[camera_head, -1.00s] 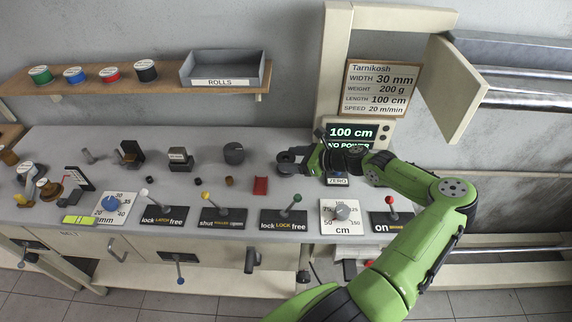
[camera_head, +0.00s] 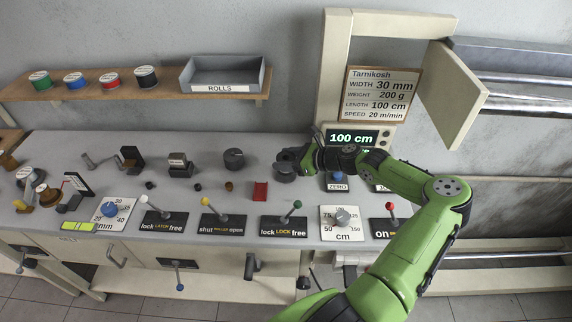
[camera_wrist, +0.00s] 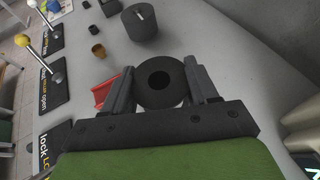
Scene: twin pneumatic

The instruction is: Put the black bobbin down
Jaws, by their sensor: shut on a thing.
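The black bobbin (camera_wrist: 160,82) is a dark round disc with a hole in its middle. In the wrist view it sits between the two fingers of my gripper (camera_wrist: 162,88), which is shut on it. In the head view the bobbin (camera_head: 284,172) shows at the end of my gripper (camera_head: 290,160), over the back part of the grey worktop (camera_head: 325,205), right of the red piece. I cannot tell whether its underside touches the worktop. My fingers partly hide it in the head view.
A red piece (camera_head: 260,191) lies just left of the bobbin. A dark grey cylinder (camera_head: 234,159) stands farther left. The green-knobbed lever (camera_head: 290,212) and cm dial (camera_head: 342,217) are in front. The display post (camera_head: 337,60) rises behind.

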